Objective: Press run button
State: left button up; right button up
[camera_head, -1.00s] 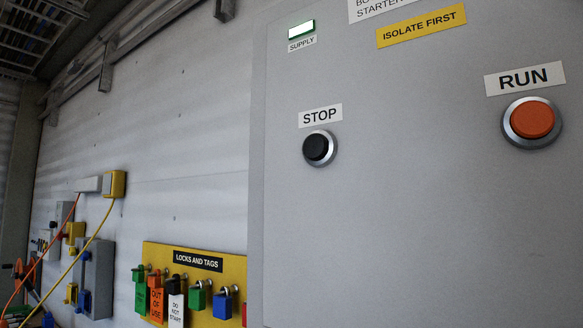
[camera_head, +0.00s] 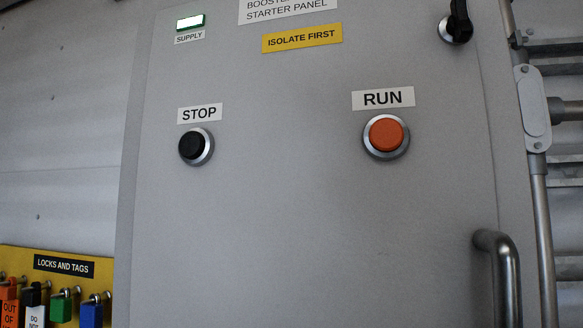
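The run button (camera_head: 386,133) is a round orange-red button in a silver ring, under a white RUN label (camera_head: 383,98), right of the middle of the grey starter panel (camera_head: 290,230). The stop button (camera_head: 193,146) is black in a silver ring, under a white STOP label (camera_head: 200,113), to the left on the same panel. Neither of my grippers shows in the head view, and nothing covers the run button.
A lit supply lamp (camera_head: 190,22) and a yellow ISOLATE FIRST label (camera_head: 301,38) are above. A black rotary handle (camera_head: 458,24) is at top right. A metal door handle (camera_head: 503,272) juts out lower right. A locks and tags board (camera_head: 64,266) hangs left.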

aim_at(386, 135)
jog(key=z, duration=2.25)
jog(key=k, duration=0.7)
jog(key=u, duration=2.2)
